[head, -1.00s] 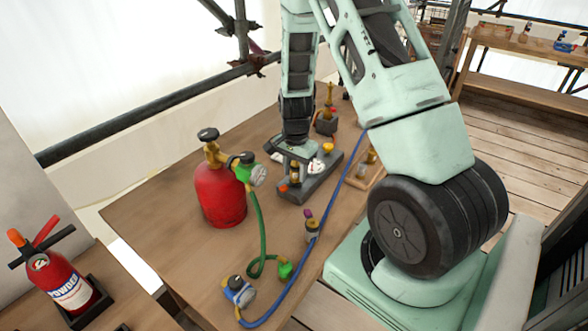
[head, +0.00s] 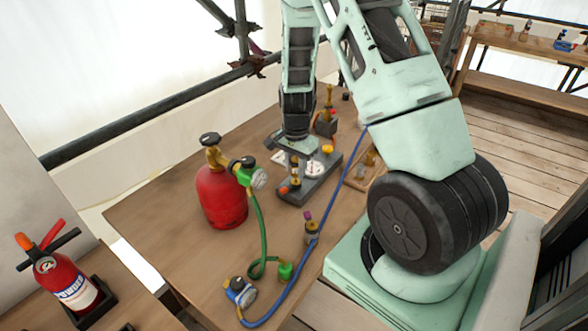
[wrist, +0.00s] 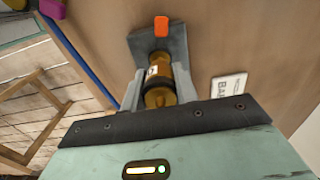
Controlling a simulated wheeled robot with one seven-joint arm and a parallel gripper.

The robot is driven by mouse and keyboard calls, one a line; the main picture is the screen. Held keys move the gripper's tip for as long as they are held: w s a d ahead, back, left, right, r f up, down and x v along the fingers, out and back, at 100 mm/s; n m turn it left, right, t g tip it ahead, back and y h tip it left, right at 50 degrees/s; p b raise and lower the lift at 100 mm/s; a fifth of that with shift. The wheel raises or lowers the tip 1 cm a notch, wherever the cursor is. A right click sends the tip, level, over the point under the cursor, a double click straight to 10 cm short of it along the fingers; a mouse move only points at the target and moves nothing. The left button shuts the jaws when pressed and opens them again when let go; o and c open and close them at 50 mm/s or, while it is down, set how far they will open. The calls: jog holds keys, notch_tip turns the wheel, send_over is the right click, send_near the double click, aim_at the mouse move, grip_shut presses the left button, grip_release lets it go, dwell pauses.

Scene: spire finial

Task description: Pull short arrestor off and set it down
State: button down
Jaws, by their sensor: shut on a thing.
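My gripper (head: 297,150) is over the grey block on the table in the head view. In the wrist view my gripper (wrist: 158,92) has a finger on each side of a short brass fitting with a dark band and a pale label, apparently the short arrestor (wrist: 159,72), and is shut on it. The arrestor (head: 295,170) is small and partly hidden under my gripper in the head view. The grey block (head: 312,187) lies below it, with an orange tab (wrist: 161,26) at one end. I cannot tell whether arrestor and block still touch.
A red gas cylinder (head: 221,197) with a gauge stands left of the block. Green and blue hoses (head: 290,292) run along the front. A purple-topped fitting (head: 310,230) stands nearer. A white label plate (wrist: 229,87) lies beside the block. Bare wood (head: 150,225) shows at left.

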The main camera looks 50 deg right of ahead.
jog(key=shift+r+p, duration=1.4)
jog(key=shift+r, duration=0.4)
jog(key=shift+f, duration=0.1)
